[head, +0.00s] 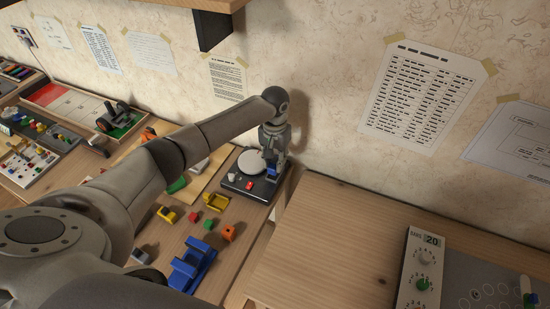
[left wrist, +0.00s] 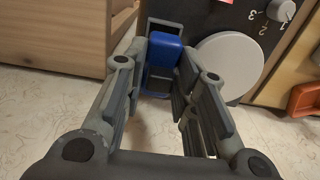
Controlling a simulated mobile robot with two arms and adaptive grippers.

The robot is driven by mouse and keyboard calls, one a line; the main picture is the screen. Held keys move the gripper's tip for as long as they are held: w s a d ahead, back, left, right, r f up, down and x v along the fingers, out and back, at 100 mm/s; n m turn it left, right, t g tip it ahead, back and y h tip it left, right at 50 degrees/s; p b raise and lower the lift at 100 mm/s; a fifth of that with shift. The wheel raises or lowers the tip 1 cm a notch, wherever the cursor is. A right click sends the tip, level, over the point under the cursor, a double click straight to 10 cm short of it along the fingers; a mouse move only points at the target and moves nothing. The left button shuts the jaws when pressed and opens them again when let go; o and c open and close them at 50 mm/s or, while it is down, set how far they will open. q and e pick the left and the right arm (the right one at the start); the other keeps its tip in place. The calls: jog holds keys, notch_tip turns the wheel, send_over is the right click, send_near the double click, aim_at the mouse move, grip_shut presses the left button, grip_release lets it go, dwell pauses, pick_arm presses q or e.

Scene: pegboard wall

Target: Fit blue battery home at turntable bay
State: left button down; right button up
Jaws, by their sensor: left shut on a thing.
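The turntable (head: 248,189) is a black box with a pale round platter (head: 252,163), a red part and a white knob in the head view. My left gripper (head: 273,165) is over its right rear corner, pointing down. It is shut on the blue battery (head: 272,173). In the left wrist view the blue battery (left wrist: 163,48) is between the fingertips (left wrist: 165,60), against the black turntable (left wrist: 205,14) and left of the platter (left wrist: 229,65). The fingers hide part of the battery, and I cannot tell how deep it sits in the bay. My right gripper is not in view.
A blue holder (head: 192,264), a yellow part (head: 216,203) and several small coloured blocks lie on the bench in front of the turntable. A bare wooden surface (head: 325,245) is to the right. The papered wall is close behind the gripper. A shelf (head: 211,28) hangs above.

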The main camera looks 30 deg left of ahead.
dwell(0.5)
pick_arm(q)
jog(key=shift+f, duration=0.7)
jog(key=shift+p, duration=0.35)
dwell(0.5)
jog(key=shift+f, duration=0.5)
dwell(0.5)
jog(key=shift+f, duration=0.25)
dwell(0.6)
jog(key=c, duration=1.1)
grip_release()
jog(key=o, duration=0.4)
